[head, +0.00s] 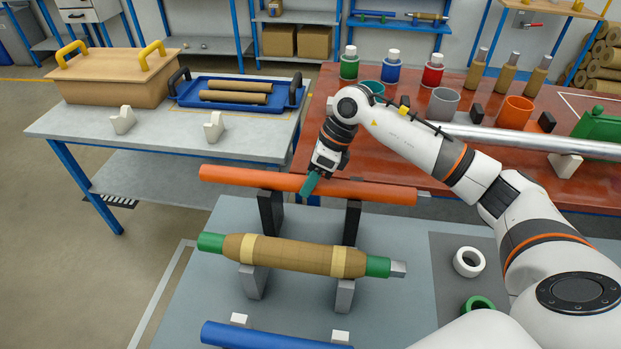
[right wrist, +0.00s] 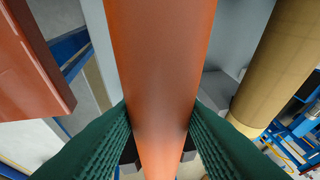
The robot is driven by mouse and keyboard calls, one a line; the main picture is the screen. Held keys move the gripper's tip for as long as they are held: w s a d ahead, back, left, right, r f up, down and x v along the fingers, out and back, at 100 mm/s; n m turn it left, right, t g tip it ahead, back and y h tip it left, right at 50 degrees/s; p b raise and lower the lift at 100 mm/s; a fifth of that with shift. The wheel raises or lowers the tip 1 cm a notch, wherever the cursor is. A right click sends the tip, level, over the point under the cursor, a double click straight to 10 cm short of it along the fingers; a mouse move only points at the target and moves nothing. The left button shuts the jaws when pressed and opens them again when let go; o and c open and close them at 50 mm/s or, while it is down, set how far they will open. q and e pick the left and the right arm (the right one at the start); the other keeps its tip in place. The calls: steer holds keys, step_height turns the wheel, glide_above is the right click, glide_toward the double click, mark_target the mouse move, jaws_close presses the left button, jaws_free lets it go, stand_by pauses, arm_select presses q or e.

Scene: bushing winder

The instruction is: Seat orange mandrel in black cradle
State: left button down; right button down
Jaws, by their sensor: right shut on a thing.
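The orange mandrel (head: 248,180) lies roughly level across the two dark posts of the black cradle (head: 271,214) in the head view. Its underside is at the post tops; I cannot tell whether it rests in them or hovers just above. My right gripper (head: 312,183) is shut on the mandrel, between the two posts. In the right wrist view the mandrel (right wrist: 160,60) runs between the green finger pads, with dark cradle parts partly hidden behind them. My left gripper is not in view.
A brown wrapped mandrel (head: 295,256) with green ends sits on grey supports in front. A blue mandrel (head: 265,337) lies nearer still. A white ring (head: 469,262) and a green ring (head: 478,304) lie at right. The red-brown table (head: 440,180) is close behind.

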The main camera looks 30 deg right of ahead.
steer(key=c, duration=0.9)
jaws_free()
steer(key=shift+o, duration=0.2)
steer(key=b+v, duration=0.1)
steer(key=v, duration=1.1)
steer(key=shift+b, duration=0.4)
